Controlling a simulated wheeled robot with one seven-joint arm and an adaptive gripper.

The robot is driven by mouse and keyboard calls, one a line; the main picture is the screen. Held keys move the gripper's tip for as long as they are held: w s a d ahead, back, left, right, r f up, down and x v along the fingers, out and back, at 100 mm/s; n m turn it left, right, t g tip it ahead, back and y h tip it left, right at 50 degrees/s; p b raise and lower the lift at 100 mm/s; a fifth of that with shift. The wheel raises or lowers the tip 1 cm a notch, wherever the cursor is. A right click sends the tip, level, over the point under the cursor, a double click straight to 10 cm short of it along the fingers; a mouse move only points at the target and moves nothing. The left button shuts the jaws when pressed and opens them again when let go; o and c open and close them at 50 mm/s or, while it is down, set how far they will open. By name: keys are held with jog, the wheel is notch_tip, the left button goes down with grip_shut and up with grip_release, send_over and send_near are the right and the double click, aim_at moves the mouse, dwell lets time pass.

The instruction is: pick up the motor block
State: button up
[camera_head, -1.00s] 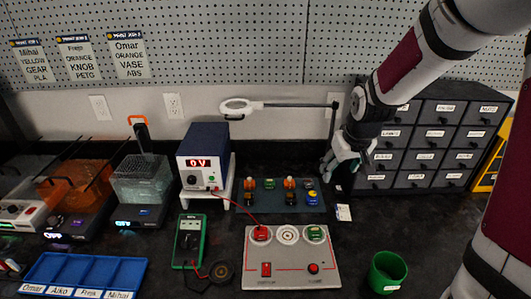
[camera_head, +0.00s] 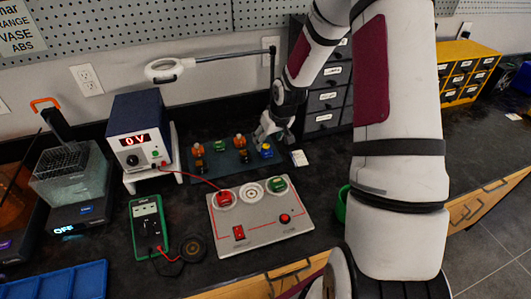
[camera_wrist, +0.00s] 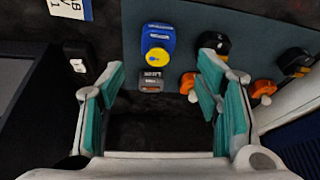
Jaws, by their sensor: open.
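A blue block with a yellow disc (camera_head: 266,151), which looks like the motor block, sits near the right end of the dark mat (camera_head: 231,172). It also shows in the wrist view (camera_wrist: 157,40); its label is too small to read. My gripper (camera_head: 270,136) is open and empty, just behind the blue block in the head view. In the wrist view my gripper's teal-padded fingers (camera_wrist: 162,77) are apart, with a small grey-and-red block (camera_wrist: 151,82) between their tips. The blue block lies just beyond the tips, and no contact shows.
Black-and-orange parts (camera_head: 240,143) and a green block (camera_head: 220,146) stand on the mat. A panel (camera_head: 262,222) with red and green blocks lies in front. A power supply (camera_head: 136,135), magnifier lamp (camera_head: 168,69) and dark drawer cabinet (camera_head: 330,95) surround the mat.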

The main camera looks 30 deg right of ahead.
aim_at(266, 146)
jog(key=shift+x, duration=2.7)
jog(key=shift+d, duration=0.1)
jog(key=shift+c, duration=0.3)
jog(key=c, duration=1.2)
